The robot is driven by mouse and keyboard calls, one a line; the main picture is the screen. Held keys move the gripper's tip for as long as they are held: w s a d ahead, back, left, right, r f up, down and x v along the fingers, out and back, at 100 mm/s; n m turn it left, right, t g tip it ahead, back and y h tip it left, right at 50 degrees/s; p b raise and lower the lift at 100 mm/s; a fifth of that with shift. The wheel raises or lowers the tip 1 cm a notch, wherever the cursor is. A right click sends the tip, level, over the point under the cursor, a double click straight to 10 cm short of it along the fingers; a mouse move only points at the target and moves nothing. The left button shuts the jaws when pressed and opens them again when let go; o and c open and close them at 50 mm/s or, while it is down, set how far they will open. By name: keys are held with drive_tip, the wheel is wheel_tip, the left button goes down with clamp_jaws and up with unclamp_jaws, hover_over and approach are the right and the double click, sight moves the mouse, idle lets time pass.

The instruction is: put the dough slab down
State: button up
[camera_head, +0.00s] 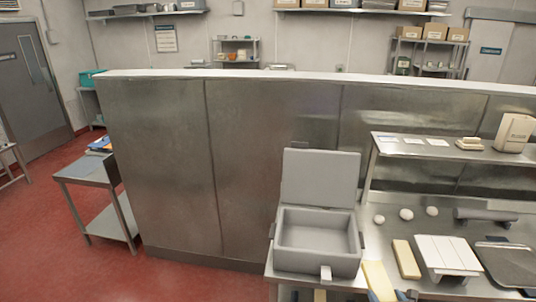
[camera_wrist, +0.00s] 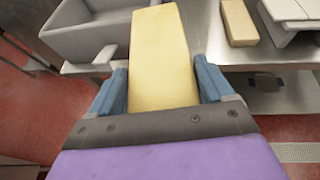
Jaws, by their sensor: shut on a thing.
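The dough slab (camera_wrist: 160,50) is a long, flat, pale yellow piece between the two blue fingers of my gripper (camera_wrist: 163,82) in the wrist view. My gripper is shut on its near end, and its far end points away from me. In the head view the slab (camera_head: 377,277) shows at the bottom, at the front of the steel table and just right of the grey box. I cannot tell whether its underside touches the table.
A grey box (camera_head: 317,257) with its lid open stands left of the slab. A tan block (camera_head: 406,259) and a white slotted piece (camera_head: 447,254) lie to the right. Several pale balls, a roller (camera_head: 486,215) and a dark tray (camera_head: 512,264) are on the steel table (camera_head: 385,234).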

drive_tip(key=w+a+r+n+y+b, duration=0.1)
drive_tip(key=w+a+r+b, duration=0.3)
drive_tip(key=a, duration=0.5)
drive_tip(key=w+a+r+n+y+b, duration=0.2)
drive_tip(key=a+r+b, duration=0.3)
drive_tip(key=a, duration=0.4)
drive_tip(key=w+a+r+n+y+b, duration=0.1)
drive_tip(key=w+a+r+b, duration=0.3)
drive_tip(key=a, duration=0.5)
drive_tip(key=shift+w+a+r+g+y, duration=0.15)
drive_tip(key=shift+w+r+g+y, duration=0.15)
drive_tip(key=shift+w+r+y, duration=0.45)
drive_tip(key=shift+w+d+r, duration=0.1)
drive_tip(key=shift+d+r, duration=0.1)
drive_tip(key=shift+a, duration=0.1)
